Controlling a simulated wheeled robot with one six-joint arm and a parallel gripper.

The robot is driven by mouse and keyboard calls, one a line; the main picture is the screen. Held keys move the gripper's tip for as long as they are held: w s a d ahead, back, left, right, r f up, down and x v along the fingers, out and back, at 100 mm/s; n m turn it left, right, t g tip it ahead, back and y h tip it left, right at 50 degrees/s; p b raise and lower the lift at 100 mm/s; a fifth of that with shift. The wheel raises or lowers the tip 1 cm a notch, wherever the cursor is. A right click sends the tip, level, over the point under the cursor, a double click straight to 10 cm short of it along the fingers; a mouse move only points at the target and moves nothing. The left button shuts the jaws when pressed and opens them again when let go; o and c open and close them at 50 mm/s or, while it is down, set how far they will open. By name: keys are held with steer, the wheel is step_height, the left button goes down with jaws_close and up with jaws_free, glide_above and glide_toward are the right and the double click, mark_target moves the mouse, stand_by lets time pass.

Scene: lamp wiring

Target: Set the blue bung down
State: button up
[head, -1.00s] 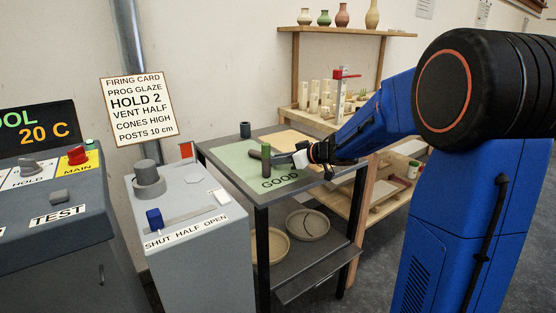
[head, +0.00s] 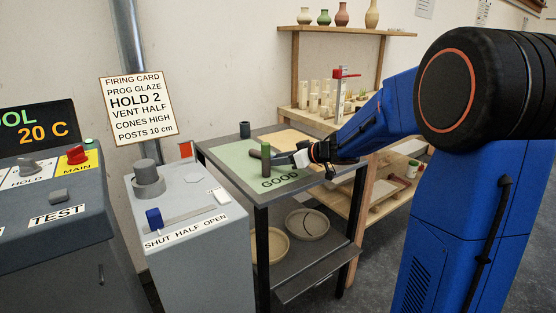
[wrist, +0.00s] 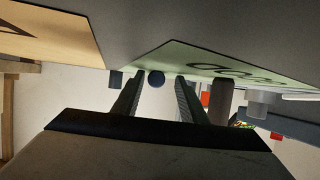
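In the wrist view, a round dark-blue end, which looks like the blue bung (wrist: 156,78), shows between the fingertips of my gripper (wrist: 159,80). Bare gaps show on both sides of it, so the fingers look open and not touching it. In the head view my gripper (head: 281,158) reaches in low from the right over the green GOOD mat (head: 237,158). A dark olive upright cylinder (head: 266,158) stands at its fingertips and also shows in the wrist view (wrist: 222,97). A dark piece lies behind that cylinder; I cannot tell its colour there.
A dark blue-grey cylinder (head: 245,130) stands at the table's back left corner. A tan mat (head: 289,140) lies behind my gripper. The grey vent box (head: 190,228) with a blue slider knob (head: 154,218) is left of the table. Shelves with small posts stand behind.

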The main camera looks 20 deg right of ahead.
steer(key=v, duration=1.1)
steer(key=shift+s+d+r, duration=0.1)
steer(key=shift+d+r, duration=0.1)
steer(key=shift+d, duration=0.05)
steer(key=shift+r, duration=0.15)
